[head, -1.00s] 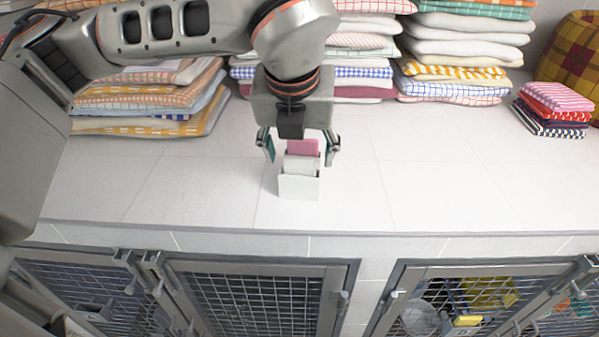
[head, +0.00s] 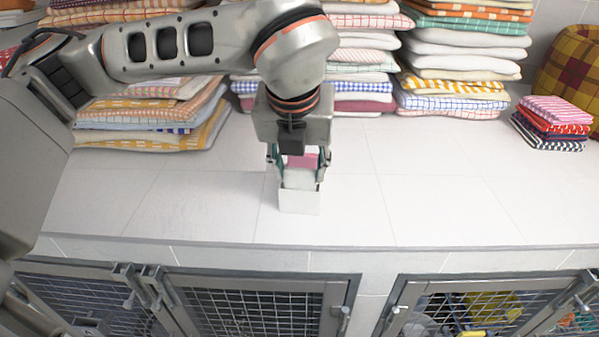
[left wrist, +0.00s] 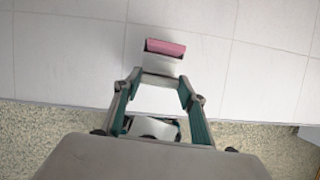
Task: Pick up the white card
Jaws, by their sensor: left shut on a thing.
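A small white box-like holder (head: 299,202) stands on the white counter, near its front edge. The white card (head: 299,180) stands upright in it, its upper part showing above the rim. My left gripper (head: 298,183) points down over the holder, its fingers shut on the card from left and right. In the left wrist view a white surface (left wrist: 155,99) shows between the fingers of my left gripper (left wrist: 160,88). A pink card (head: 303,161) is behind the white card; it also shows in the left wrist view (left wrist: 165,47), beyond the fingertips. My right gripper is not in view.
Stacks of folded towels line the back: one left (head: 150,137), one behind my gripper (head: 362,88), one right (head: 455,85). A small towel pile (head: 552,124) and a plaid basket (head: 570,65) are far right. Mesh kennel doors (head: 255,308) are below the counter edge. The counter right of the holder is clear.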

